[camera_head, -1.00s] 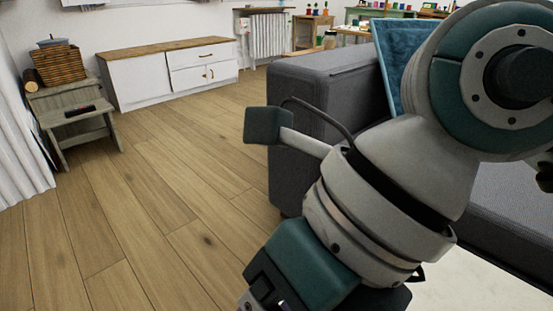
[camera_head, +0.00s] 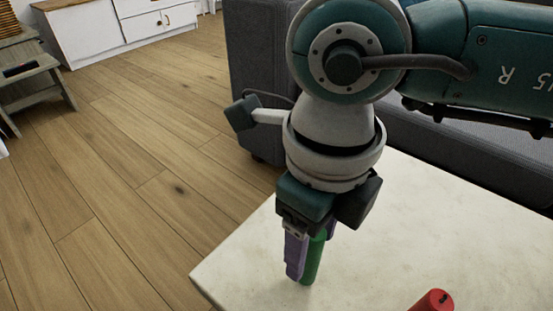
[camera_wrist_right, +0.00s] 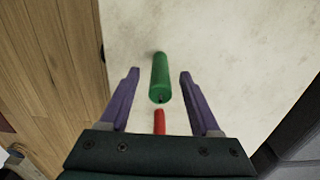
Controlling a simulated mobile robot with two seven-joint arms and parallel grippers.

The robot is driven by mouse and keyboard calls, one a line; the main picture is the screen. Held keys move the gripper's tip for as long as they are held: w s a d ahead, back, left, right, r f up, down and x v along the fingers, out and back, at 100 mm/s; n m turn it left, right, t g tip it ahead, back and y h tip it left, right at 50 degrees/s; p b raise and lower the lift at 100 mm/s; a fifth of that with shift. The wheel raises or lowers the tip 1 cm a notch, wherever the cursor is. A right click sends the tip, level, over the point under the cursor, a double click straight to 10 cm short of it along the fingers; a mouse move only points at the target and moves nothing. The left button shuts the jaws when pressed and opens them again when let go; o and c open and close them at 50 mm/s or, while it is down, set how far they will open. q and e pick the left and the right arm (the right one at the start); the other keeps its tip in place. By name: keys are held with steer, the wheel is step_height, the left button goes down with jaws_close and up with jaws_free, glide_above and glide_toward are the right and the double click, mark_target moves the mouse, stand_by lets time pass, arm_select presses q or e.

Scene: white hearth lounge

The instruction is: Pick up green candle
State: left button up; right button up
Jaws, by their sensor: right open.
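The green candle (camera_head: 313,258) stands upright on the pale tabletop (camera_head: 240,262), near its left edge. In the right wrist view the green candle (camera_wrist_right: 159,78) shows between the two open purple fingers (camera_wrist_right: 158,75), with a clear gap on each side. The candle's top is partly hidden by the gripper in the head view. My left gripper is out of view.
A grey sofa (camera_head: 262,60) is behind the table. Wooden floor (camera_head: 120,200) is clear at left.

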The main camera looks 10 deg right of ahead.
steer(key=shift+f, duration=0.5)
steer(key=shift+r, duration=0.1)
jaws_close()
